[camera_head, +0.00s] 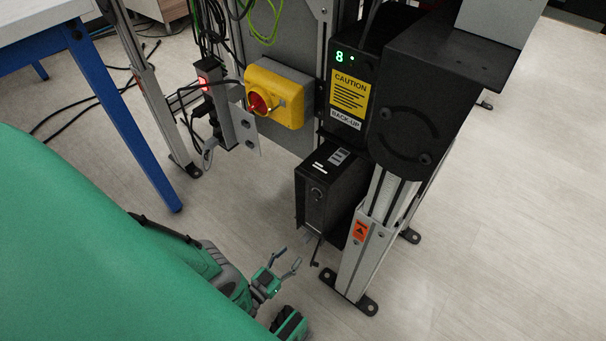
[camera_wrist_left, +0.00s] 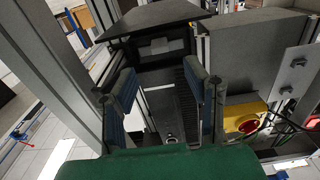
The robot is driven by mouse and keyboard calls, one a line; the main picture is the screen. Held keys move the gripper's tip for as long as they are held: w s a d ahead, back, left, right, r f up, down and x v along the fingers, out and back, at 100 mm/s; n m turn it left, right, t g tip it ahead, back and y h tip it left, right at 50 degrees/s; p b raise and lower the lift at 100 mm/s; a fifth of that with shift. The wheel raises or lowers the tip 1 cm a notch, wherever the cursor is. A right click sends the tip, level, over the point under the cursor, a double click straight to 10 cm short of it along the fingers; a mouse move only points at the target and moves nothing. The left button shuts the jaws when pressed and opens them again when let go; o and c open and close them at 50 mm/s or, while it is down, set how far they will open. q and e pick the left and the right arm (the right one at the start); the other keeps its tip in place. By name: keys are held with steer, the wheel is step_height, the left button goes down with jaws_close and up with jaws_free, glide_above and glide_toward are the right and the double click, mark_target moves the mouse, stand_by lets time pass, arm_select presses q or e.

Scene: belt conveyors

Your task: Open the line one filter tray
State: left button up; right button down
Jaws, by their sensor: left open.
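A black box unit (camera_head: 328,195) hangs low on the conveyor frame, below the black unit with the yellow caution label (camera_head: 348,95). I cannot tell for sure which part is the filter tray; no clear tray label is readable. My left gripper (camera_head: 287,260) is open and empty, low in front of the black box and apart from it. In the left wrist view my two fingers (camera_wrist_left: 160,72) stand spread apart, with a dark housing (camera_wrist_left: 160,48) beyond them. The right gripper is not seen.
A yellow switch box with a red knob (camera_head: 276,92) sits left of the caution unit. A power strip (camera_head: 214,100) and cables hang beside it. A metal leg (camera_head: 362,250) stands right of the black box. A blue table leg (camera_head: 118,120) is at left.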

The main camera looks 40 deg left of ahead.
mark_target(304, 241)
arm_select(q)
steer(key=w, duration=0.4)
steer(key=w+b, duration=0.1)
steer(key=w, duration=0.1)
steer(key=shift+w+d, duration=0.3)
steer(key=shift+w, duration=0.05)
